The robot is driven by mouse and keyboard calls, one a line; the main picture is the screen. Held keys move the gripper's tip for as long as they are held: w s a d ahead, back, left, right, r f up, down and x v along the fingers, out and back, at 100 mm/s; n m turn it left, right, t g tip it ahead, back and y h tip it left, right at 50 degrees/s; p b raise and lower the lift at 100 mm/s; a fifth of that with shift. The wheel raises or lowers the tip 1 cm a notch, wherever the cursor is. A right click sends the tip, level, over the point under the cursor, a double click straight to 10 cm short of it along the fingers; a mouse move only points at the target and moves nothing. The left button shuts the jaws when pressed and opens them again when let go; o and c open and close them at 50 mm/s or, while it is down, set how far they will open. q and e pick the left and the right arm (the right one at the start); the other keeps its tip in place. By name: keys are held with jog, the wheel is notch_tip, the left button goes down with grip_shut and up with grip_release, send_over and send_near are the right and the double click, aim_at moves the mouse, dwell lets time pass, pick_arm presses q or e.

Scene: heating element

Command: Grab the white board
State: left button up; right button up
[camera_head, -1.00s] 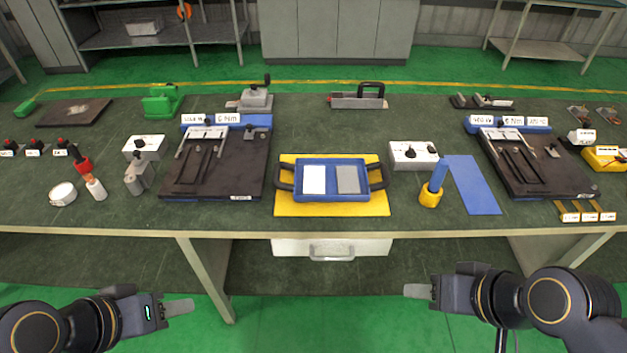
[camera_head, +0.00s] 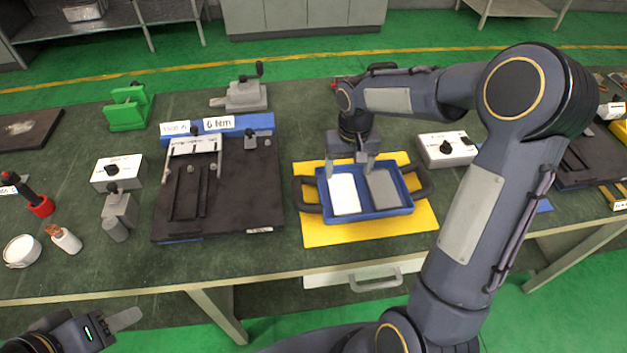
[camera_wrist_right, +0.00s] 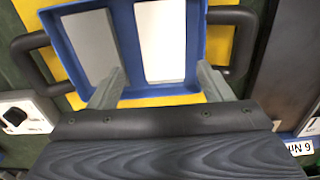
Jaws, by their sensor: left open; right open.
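The white board (camera_head: 344,194) lies flat in the left part of a blue tray (camera_head: 372,217) with black side handles. A grey board (camera_head: 384,189) lies beside it on the right. My right gripper (camera_head: 350,172) is open and empty, pointing down over the tray's far side. In the right wrist view the white board (camera_wrist_right: 161,40) and the grey board (camera_wrist_right: 88,45) lie beyond the open fingers (camera_wrist_right: 160,86), with nothing between the fingertips. My left gripper (camera_head: 128,322) is at the lower left, away from the table, open and partly out of frame.
The tray stands on a yellow mat (camera_head: 315,232). A black fixture plate (camera_head: 225,205) is to its left, and a white switch box (camera_head: 447,149) is to its right. My right arm covers the table's right part.

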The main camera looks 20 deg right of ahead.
aim_at(344, 192)
jog(key=shift+w+a+f, duration=0.1)
jog(key=shift+w+f, duration=0.3)
jog(key=shift+f, duration=0.05)
jog(key=f, duration=0.2)
jog(key=f+p, duration=0.1)
jog(key=f, duration=0.3)
jog(key=shift+s+a+f, duration=0.1)
jog(key=shift+s+a, duration=0.1)
jog(key=shift+s, duration=0.2)
jog(key=shift+f+p, duration=0.3)
jog(key=shift+f, duration=0.3)
jog(key=c, duration=0.8)
jog(key=shift+o, duration=0.2)
jog(key=shift+r, duration=0.1)
